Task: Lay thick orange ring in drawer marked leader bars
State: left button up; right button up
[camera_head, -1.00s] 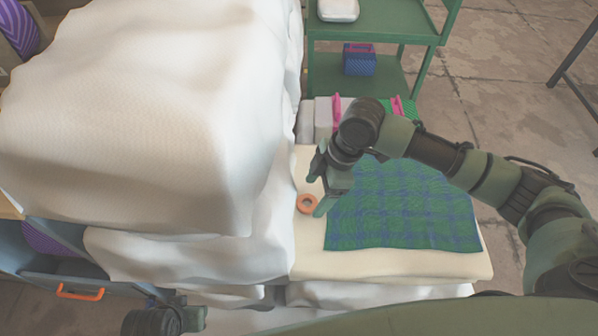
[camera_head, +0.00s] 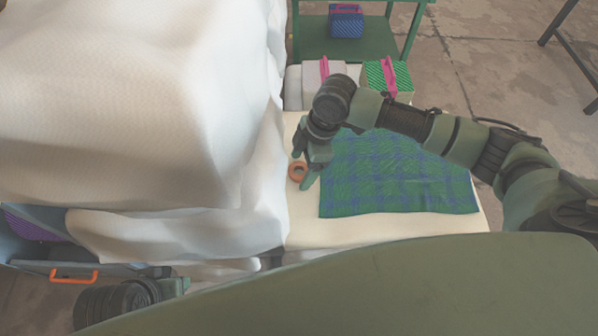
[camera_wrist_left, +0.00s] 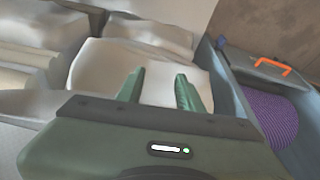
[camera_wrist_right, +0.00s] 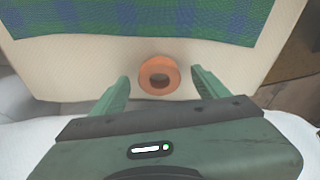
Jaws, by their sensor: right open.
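The thick orange ring (camera_head: 297,171) lies flat on the cream surface (camera_head: 302,228), left of the green plaid cloth. It also shows in the right wrist view (camera_wrist_right: 159,76), just beyond and between the fingertips. My right gripper (camera_head: 304,170) is open and empty, right at the ring. My left gripper (camera_wrist_left: 160,88) is open and empty in the left wrist view. An open blue-grey drawer (camera_wrist_left: 238,97) with an orange handle (camera_wrist_left: 273,66) lies right of it. A purple striped thing (camera_wrist_left: 268,118) is inside. No drawer marking is readable.
A green plaid cloth (camera_head: 400,178) covers much of the cream surface. A tall white draped mass (camera_head: 130,110) stands at left. Boxes with pink straps (camera_head: 388,78) stand behind the cloth, and a green shelf (camera_head: 350,45) beyond.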

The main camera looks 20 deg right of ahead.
jog(key=shift+f, duration=0.1)
grip_shut()
